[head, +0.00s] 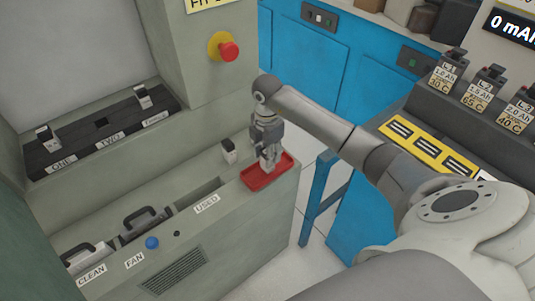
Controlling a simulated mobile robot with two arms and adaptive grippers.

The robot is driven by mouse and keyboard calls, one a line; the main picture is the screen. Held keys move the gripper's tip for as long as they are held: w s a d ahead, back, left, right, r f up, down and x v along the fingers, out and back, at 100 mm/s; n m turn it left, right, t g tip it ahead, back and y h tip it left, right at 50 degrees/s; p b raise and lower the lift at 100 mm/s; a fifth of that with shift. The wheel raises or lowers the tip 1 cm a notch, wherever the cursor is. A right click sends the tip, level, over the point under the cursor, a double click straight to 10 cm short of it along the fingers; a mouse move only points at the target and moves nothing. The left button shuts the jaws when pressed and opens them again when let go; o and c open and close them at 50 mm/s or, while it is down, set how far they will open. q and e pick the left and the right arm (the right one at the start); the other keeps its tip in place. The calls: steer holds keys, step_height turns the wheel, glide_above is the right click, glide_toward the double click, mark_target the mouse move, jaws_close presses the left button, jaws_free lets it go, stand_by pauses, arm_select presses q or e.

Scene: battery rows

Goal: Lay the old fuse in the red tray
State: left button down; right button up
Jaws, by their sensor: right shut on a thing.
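The red tray (256,182) lies on the right end of the grey cabinet ledge. My right gripper (268,160) points down over the tray, shut on a small light-coloured thing, likely the old fuse, mostly hidden by the fingers. I cannot tell whether it touches the tray floor. A white fuse with a dark top (228,149) stands on the ledge just left of the tray. In the dark fuse block (75,150), fuses sit at ONE (47,138) and the right-hand slot (142,96); slot TWO (101,123) is empty. My left gripper is not in view.
An open slot labelled USED (206,203) is left of the tray; filters with dark handles (140,222) sit further left. A red stop button (228,51) is on the pillar behind. Blue cabinets and a battery rack (462,110) are at the right.

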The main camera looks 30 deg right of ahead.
steer(key=shift+f, duration=0.6)
steer(key=shift+f, duration=0.1)
steer(key=o, duration=1)
steer(key=shift+o, duration=0.2)
step_height(320, 180, up, 12)
steer(key=shift+r+b, duration=0.15)
steer(key=shift+b, duration=0.45)
